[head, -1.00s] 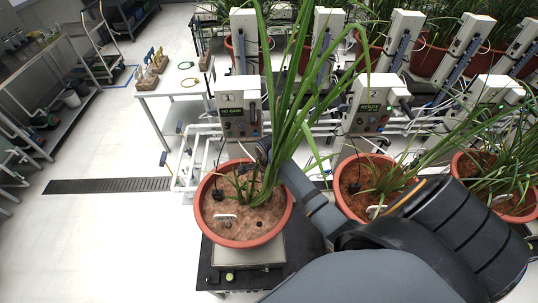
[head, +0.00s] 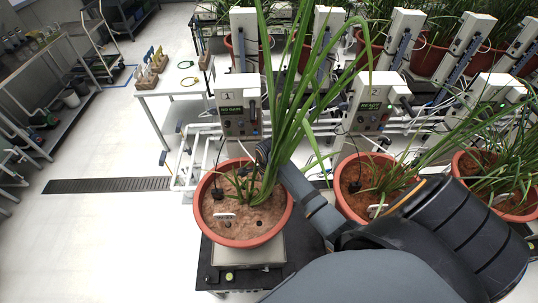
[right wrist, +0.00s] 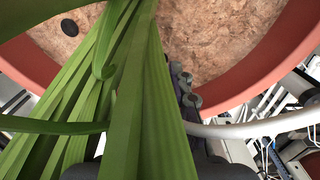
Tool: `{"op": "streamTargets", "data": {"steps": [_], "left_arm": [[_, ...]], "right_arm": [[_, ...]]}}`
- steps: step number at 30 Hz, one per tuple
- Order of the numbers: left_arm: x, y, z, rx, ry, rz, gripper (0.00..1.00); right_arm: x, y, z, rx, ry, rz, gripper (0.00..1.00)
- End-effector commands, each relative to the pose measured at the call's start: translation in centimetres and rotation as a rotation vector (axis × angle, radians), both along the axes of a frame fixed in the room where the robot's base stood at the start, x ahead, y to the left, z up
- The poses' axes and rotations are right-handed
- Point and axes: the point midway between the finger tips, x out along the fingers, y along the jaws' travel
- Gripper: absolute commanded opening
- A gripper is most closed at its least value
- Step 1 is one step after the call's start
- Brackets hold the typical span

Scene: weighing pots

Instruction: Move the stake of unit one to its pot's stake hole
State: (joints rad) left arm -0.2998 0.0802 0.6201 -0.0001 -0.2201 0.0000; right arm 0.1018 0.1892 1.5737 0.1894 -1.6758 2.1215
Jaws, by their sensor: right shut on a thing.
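The front pot (head: 205,190), orange-brown with a leafy plant, stands on a scale plate below the unit marked 1 (head: 238,105). A small dark hole (head: 258,223) shows in its soil at the front right; a dark round spot in the soil (right wrist: 69,27) shows in the right wrist view. My right gripper (head: 263,152) is at the pot's back right, against the leaves. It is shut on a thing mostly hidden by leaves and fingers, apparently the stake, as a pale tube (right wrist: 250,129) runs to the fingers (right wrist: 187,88). My left gripper is out of view.
Long green leaves (head: 290,90) rise beside the gripper and cover much of the right wrist view. A small white tag (head: 226,217) stands in the soil. A second pot (head: 345,200) is close on the right, behind my arm. White pipes run behind the pots.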

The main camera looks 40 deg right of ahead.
Motion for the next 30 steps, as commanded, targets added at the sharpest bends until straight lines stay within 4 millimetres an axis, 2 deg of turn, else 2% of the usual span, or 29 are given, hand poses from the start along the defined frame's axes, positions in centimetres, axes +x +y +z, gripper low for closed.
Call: {"op": "streamTargets", "data": {"steps": [21,22,27,30], "left_arm": [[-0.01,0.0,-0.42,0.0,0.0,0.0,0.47],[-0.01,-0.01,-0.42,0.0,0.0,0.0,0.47],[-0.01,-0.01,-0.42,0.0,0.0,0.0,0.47],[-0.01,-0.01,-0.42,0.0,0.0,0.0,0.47]], "right_arm": [[0.01,0.02,-1.04,0.001,-0.001,0.0,0.0],[0.01,0.02,-1.03,0.0,-0.001,0.0,0.21],[0.0,0.01,-1.03,0.0,0.0,0.0,0.44],[0.0,0.01,-1.03,0.0,0.0,0.0,0.46]]}}
